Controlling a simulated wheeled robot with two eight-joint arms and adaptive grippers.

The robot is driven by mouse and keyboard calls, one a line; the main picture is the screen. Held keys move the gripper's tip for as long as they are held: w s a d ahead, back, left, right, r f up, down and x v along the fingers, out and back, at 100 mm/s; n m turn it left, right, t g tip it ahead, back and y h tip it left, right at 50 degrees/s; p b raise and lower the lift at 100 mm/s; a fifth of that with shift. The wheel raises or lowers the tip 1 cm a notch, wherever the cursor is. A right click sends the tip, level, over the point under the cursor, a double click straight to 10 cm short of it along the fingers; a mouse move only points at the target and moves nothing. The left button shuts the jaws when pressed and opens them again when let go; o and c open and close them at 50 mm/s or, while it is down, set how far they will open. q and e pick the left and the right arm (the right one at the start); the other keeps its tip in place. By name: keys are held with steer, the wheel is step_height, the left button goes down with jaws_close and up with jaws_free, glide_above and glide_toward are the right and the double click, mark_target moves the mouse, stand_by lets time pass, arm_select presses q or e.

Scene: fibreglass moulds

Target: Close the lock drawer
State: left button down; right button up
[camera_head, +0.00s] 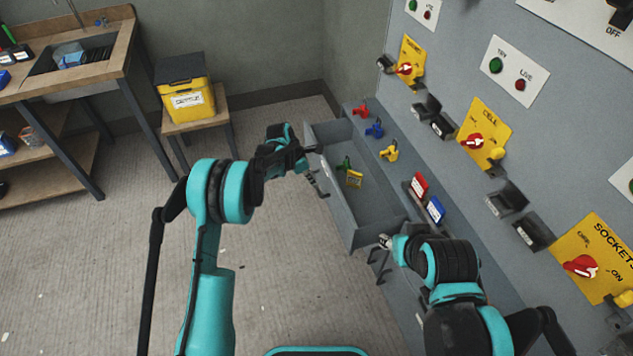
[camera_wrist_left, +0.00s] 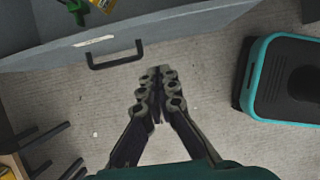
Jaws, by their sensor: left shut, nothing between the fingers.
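The grey lock drawer (camera_head: 338,196) is pulled out of the cabinet at centre. A green item (camera_head: 345,163) and a yellow item (camera_head: 354,179) lie inside it. Its dark bar handle (camera_wrist_left: 115,57) is on the front panel in the left wrist view. My left gripper (camera_head: 311,150) is by the outer side of the drawer front, towards its far end. In the left wrist view it (camera_wrist_left: 159,72) is shut and empty, beside the handle and apart from it. My right gripper (camera_head: 385,241) is at the near end of the drawer front; its fingers are too small to judge.
Red, blue and yellow locks (camera_head: 374,130) sit on the ledge behind the drawer, with red and blue tags (camera_head: 419,186). Switch panels (camera_head: 484,135) cover the wall at right. A yellow box (camera_head: 187,100) stands on a small table. The floor left of the drawer is clear.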

arm_select(q)
steer(key=w+d+f+b, duration=0.2)
steer(key=d+f+b, duration=0.2)
steer(key=d+f, duration=0.2)
steer(key=shift+d+f, duration=0.3)
steer(key=shift+f, duration=0.35)
arm_select(e)
step_height(320, 180, down, 4)
steer(key=shift+f, duration=0.2)
arm_select(q)
steer(key=shift+w, duration=0.1)
steer(key=shift+d, duration=0.15)
arm_select(e)
steer(key=shift+d, duration=0.15)
